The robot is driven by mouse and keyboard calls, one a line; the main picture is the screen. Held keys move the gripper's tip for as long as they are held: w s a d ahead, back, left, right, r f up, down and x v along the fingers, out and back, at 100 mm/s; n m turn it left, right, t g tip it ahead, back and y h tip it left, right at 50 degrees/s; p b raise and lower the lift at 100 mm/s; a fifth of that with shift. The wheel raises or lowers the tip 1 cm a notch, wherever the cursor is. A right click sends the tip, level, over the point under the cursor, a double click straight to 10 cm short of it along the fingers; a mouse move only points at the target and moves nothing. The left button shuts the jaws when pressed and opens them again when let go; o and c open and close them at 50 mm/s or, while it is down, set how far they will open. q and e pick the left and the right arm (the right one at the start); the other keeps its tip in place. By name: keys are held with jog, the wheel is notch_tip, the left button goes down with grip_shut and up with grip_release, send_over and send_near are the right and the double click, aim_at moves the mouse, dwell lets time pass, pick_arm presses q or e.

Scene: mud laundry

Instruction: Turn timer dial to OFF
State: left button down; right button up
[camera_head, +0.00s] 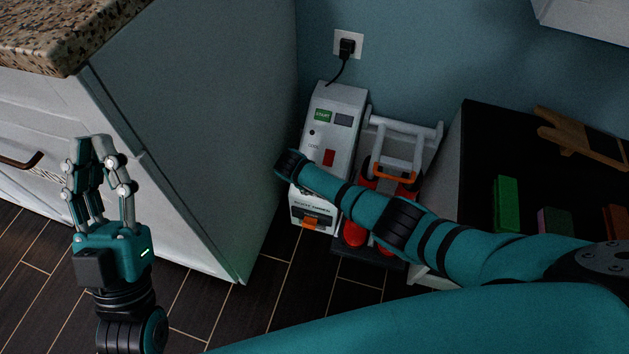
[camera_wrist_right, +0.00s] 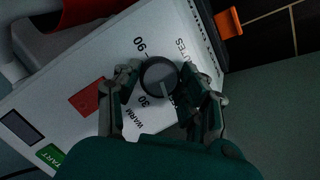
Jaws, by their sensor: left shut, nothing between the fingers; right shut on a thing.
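The timer dial (camera_wrist_right: 159,77) is a dark round knob with a pale pointer line on the front of a white machine (camera_head: 335,105). In the right wrist view, the fingers of my right gripper (camera_wrist_right: 160,88) are closed around it from both sides. Printed marks "90", "30", "WARM" and part of "MINUTES" show around the dial; I see no OFF mark. The pointer line slants toward the lower right of that view. In the head view my right arm hides the dial and the fingers. My left gripper (camera_head: 98,142) is shut and empty, pointing up in front of the white cabinet.
The machine has a green START label (camera_head: 323,115) and a red patch (camera_head: 329,157), and stands near a wall outlet (camera_head: 347,45). A grey and red appliance (camera_head: 396,150) stands close on its right. A white cabinet (camera_head: 200,130) is on the left. Dark floor lies between.

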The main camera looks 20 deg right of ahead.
jog(key=shift+w+a+n, duration=0.2)
jog(key=shift+a+n, duration=0.05)
jog(key=shift+n, duration=0.45)
pick_arm(q)
jog(key=shift+w+f, duration=0.3)
jog(key=shift+w, duration=0.35)
jog(key=shift+w+f, duration=0.3)
jog(key=shift+w, duration=0.3)
pick_arm(e)
jog(key=shift+n, duration=0.3)
pick_arm(q)
jog(key=shift+s+r, duration=0.1)
jog(key=shift+r, duration=0.1)
pick_arm(e)
jog(key=shift+n+h, duration=0.3)
pick_arm(q)
jog(key=shift+f, duration=0.1)
pick_arm(e)
jog(key=o, duration=1.1)
jog(key=shift+f, duration=0.1)
jog(key=shift+o, duration=0.3)
